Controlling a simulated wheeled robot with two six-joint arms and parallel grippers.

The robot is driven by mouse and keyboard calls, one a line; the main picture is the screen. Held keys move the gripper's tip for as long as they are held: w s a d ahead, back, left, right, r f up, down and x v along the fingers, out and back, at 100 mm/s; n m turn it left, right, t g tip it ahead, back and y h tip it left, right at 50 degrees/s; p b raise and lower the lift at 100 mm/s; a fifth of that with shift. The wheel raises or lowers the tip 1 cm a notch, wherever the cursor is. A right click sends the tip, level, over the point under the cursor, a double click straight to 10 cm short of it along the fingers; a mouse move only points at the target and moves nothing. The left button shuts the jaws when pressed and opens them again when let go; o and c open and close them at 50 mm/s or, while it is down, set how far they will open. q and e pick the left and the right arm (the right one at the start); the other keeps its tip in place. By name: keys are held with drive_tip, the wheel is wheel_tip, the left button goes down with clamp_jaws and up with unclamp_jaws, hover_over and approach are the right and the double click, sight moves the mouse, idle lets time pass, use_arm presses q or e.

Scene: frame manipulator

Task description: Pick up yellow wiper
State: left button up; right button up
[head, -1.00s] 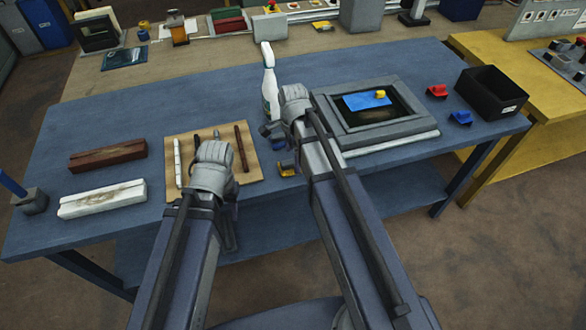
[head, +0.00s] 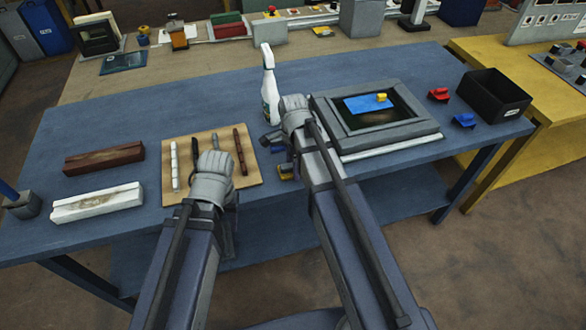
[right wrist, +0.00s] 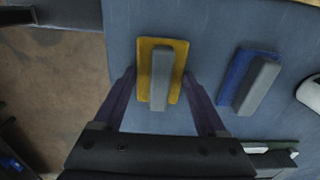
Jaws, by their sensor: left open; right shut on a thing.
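The yellow wiper is a flat yellow pad with a grey bar handle, centred in the right wrist view (right wrist: 174,88). My right gripper (right wrist: 159,74) is shut on it, with one finger on each side. In the head view, a bit of the yellow wiper (head: 286,171) shows low beside my right arm; the arm hides the rest. My right gripper's wrist (head: 296,112) is over the table between the wooden board and the grey frame. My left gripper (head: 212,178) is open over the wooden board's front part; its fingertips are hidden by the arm.
A blue wiper (right wrist: 236,76) lies just right of the yellow one. A white spray bottle (head: 269,95) stands behind. The grey frame (head: 424,128) is to the right, near a black bin (head: 497,100). The wooden board (head: 247,178) holds several thin tools.

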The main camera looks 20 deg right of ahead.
sight(292, 164)
drive_tip(key=c, duration=0.4)
wheel_tip(292, 164, up, 10)
drive_tip(key=p, duration=1)
drive_tip(key=o, duration=0.8)
drive_tip(key=c, duration=0.7)
drive_tip(key=shift+o, duration=0.2)
drive_tip(key=shift+a, duration=0.1)
